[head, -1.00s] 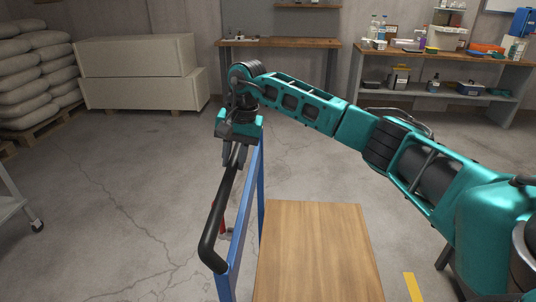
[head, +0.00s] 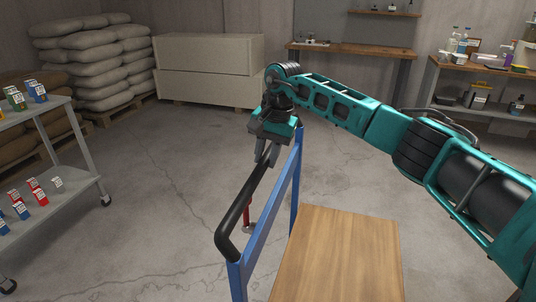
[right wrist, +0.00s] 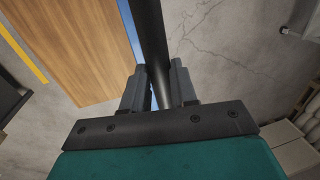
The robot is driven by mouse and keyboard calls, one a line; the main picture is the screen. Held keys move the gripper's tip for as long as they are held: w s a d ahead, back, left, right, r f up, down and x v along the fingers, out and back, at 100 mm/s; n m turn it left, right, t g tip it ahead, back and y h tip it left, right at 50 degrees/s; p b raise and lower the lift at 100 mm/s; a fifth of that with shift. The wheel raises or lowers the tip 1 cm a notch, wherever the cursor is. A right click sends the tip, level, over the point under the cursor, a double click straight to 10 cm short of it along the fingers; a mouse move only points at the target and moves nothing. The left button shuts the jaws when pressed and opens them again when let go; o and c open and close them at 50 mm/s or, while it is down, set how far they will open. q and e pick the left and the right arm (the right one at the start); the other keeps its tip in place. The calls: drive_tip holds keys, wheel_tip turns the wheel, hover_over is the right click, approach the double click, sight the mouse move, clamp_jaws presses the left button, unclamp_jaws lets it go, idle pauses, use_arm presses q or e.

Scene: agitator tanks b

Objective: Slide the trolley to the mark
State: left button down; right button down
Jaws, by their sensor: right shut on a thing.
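The trolley has a flat wooden deck (head: 340,258), a blue upright frame (head: 270,222) and a black bar handle (head: 234,214). It stands on the concrete floor at the bottom middle of the head view. My right gripper (head: 268,153) is shut on the far part of the handle. In the right wrist view my right gripper (right wrist: 160,78) has a finger on each side of the black bar, with the wooden deck (right wrist: 70,45) to the left. A yellow floor strip (right wrist: 22,48) shows at the upper left there. My left gripper is not in view.
A grey shelf cart (head: 75,150) with small coloured boxes stands at the left. Stacked sacks (head: 95,60) and pale crates (head: 208,70) line the back wall. A workbench (head: 350,50) and a shelf unit (head: 480,110) stand behind my arm. Floor between cart and trolley is clear.

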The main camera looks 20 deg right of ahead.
drive_tip(key=shift+w+a+r, duration=0.15)
drive_tip(key=shift+a+r, duration=0.05)
drive_tip(key=c, duration=1.1)
unclamp_jaws()
drive_tip(key=shift+o, duration=1)
drive_tip(key=shift+f, duration=0.1)
wheel_tip(320, 180, up, 13)
drive_tip(key=s+d, duration=0.1)
drive_tip(key=d, duration=0.1)
drive_tip(key=shift+s+f, duration=0.15)
drive_tip(key=shift+s, duration=0.2)
